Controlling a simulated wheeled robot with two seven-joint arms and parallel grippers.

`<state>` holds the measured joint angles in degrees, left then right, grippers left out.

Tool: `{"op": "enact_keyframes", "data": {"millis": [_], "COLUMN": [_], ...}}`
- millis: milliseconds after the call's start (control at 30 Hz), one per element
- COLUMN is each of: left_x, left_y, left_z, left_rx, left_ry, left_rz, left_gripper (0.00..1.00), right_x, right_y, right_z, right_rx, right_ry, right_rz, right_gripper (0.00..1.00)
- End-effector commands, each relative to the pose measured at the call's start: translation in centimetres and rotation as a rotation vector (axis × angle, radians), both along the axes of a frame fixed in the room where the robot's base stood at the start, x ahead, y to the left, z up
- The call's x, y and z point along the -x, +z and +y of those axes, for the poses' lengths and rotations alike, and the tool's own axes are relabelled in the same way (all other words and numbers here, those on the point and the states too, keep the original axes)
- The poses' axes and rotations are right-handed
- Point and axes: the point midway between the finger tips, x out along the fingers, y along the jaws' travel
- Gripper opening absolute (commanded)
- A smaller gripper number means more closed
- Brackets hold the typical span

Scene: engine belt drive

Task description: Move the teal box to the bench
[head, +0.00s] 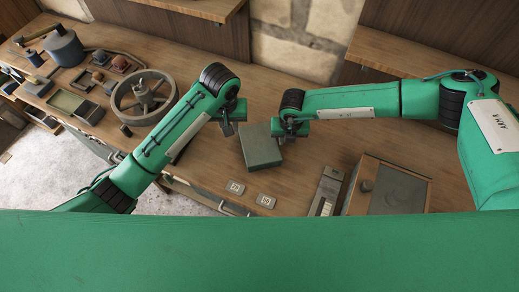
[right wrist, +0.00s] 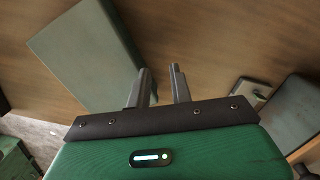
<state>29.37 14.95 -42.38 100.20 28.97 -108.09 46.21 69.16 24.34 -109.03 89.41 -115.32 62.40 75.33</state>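The teal box (head: 262,150) rests on the wooden bench (head: 305,165), close to its front edge, between my two grippers. It also shows at the upper left of the right wrist view (right wrist: 85,55). My left gripper (head: 228,129) points down just left of the box's far end; its fingers are too small to read. My right gripper (head: 282,131) is at the box's right side. In the right wrist view its fingers (right wrist: 161,84) stand apart with nothing between them, and the box lies left of them, apparently not gripped.
A spoked wheel (head: 145,98) stands left of my left arm. Two small marked plates (head: 236,187) (head: 265,201) lie at the front edge. A slotted metal piece (head: 325,192) and a lidded wooden box (head: 400,188) are at right. The bench behind the teal box looks clear.

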Motion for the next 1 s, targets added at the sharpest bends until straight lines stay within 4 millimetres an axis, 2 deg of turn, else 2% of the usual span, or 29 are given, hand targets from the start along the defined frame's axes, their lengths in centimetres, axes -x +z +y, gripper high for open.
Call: {"op": "enact_keyframes", "data": {"millis": [200,400,600,1000], "left_x": [0.0,0.0,0.0,0.0], "left_y": [0.0,-0.1,-0.1,-0.1], "left_z": [0.0,0.0,0.0,0.0], "left_rx": [0.000,0.000,0.000,0.000], "left_ry": [0.000,0.000,0.000,0.000], "left_rz": [0.000,0.000,0.000,0.000], "left_gripper": [0.22,0.22,0.22,0.22], "right_x": [0.3,0.6,0.7,0.7], "right_y": [4.9,8.1,9.3,9.3], "right_z": [0.0,0.0,0.0,0.0], "right_rx": [-0.002,-0.001,0.000,0.000], "right_ry": [-0.001,0.000,0.000,0.000], "right_rz": [0.000,0.000,0.001,0.001], "right_gripper": [0.22,0.22,0.22,0.22]}}
